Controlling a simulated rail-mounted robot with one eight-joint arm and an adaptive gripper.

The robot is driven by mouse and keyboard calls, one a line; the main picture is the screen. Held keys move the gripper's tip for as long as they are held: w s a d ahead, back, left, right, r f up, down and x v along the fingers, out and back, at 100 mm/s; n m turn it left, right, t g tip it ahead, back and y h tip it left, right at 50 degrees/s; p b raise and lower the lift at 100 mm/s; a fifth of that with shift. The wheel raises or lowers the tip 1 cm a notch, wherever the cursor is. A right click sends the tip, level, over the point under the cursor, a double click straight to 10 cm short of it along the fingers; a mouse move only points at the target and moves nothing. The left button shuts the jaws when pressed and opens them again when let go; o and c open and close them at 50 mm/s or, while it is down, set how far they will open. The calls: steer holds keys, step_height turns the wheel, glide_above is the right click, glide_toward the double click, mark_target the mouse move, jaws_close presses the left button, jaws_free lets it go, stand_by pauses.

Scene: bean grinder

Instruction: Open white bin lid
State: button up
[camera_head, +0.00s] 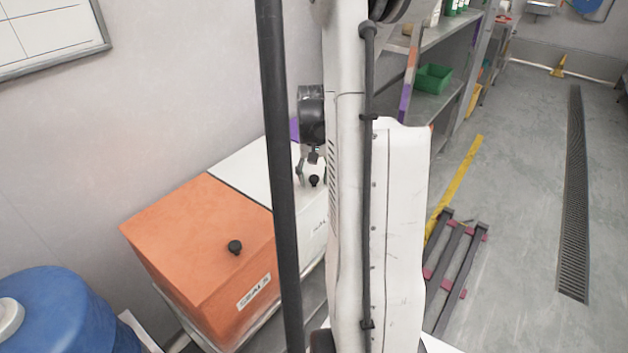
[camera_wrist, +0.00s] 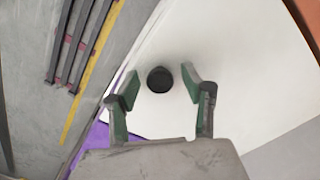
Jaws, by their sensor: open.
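The white bin (camera_head: 317,222) stands against the wall, right of an orange bin, partly hidden behind my arm. Its flat white lid (camera_head: 252,168) lies shut, with a small black knob (camera_head: 314,181) near the front edge. My gripper (camera_head: 313,166) is above the knob, pointing down. In the wrist view my gripper (camera_wrist: 161,86) is open, its green-padded fingers on either side of the black knob (camera_wrist: 160,79). The fingers look apart from the knob. The white lid (camera_wrist: 235,70) fills much of that view. I cannot tell the exact height of the fingertips over the lid.
The orange bin (camera_head: 200,236) with its own black knob adjoins on the left. A blue drum (camera_head: 62,315) stands at lower left. A purple surface (camera_wrist: 95,145) lies beside the white lid. A dark rack (camera_head: 455,262) rests on the floor at right; shelves (camera_head: 445,75) stand behind.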

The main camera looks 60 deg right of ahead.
steer(key=shift+f, duration=0.2)
jaws_close()
stand_by(0.4)
